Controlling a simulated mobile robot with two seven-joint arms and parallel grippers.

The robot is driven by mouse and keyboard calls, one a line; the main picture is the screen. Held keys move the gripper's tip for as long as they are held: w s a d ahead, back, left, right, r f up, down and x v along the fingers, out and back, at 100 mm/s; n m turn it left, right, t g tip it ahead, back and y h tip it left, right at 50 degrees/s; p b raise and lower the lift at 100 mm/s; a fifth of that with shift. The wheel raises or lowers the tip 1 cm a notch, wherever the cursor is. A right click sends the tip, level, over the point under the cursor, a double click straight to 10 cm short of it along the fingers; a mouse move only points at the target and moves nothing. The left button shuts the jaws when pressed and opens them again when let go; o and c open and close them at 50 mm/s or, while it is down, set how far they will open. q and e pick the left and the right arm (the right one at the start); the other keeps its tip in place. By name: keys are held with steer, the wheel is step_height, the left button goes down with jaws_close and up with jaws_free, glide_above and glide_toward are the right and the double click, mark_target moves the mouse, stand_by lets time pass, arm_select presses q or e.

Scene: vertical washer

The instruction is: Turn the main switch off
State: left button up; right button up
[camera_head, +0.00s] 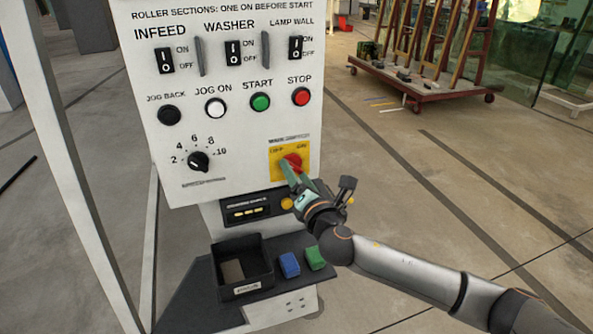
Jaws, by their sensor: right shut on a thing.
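The main switch is a red rotary knob (292,161) on a yellow plate (277,150) at the lower right of the white control panel (240,190). "OFF" and "ON" are printed along the top of the plate. My right gripper (289,170) reaches in from the lower right, with its fingertips at the knob. It is shut on the knob, and its fingers cover part of the knob and plate. The knob's exact angle is hard to tell. My left gripper is not in view.
Below, a shelf holds a black bin (241,291), a blue block (289,265) and a green block (315,258).

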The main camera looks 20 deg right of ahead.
stand_by(0.3)
steer(key=o, duration=1.4)
steer(key=s, duration=0.4)
steer(key=s+b, duration=0.1)
steer(key=s, duration=0.7)
steer(key=shift+s+d, duration=0.25)
steer(key=shift+f, duration=0.1)
